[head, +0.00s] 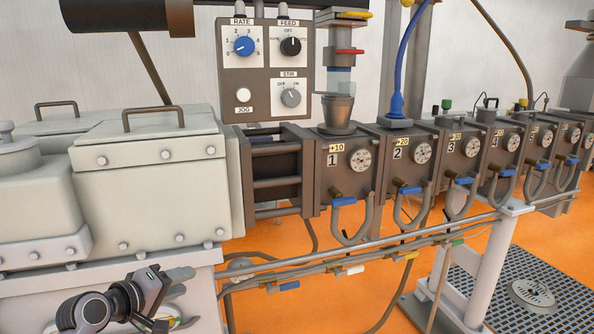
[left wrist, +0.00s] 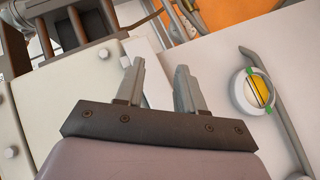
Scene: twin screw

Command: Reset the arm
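My left arm shows at the bottom left of the head view, in front of the grey housing (head: 150,165). Its gripper (head: 181,279) is below the housing's lower flange, near the pale base. In the left wrist view the two fingers of my left gripper (left wrist: 160,68) stand apart with a gap between them. Nothing is held between them. My right gripper and arm are in neither view.
A control panel (head: 265,70) with knobs stands at the back. A row of numbered barrel sections, starting with section 1 (head: 343,172), runs right. Pipes (head: 370,245) pass below it. A white support post (head: 490,265) stands at right on the orange floor (head: 330,305).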

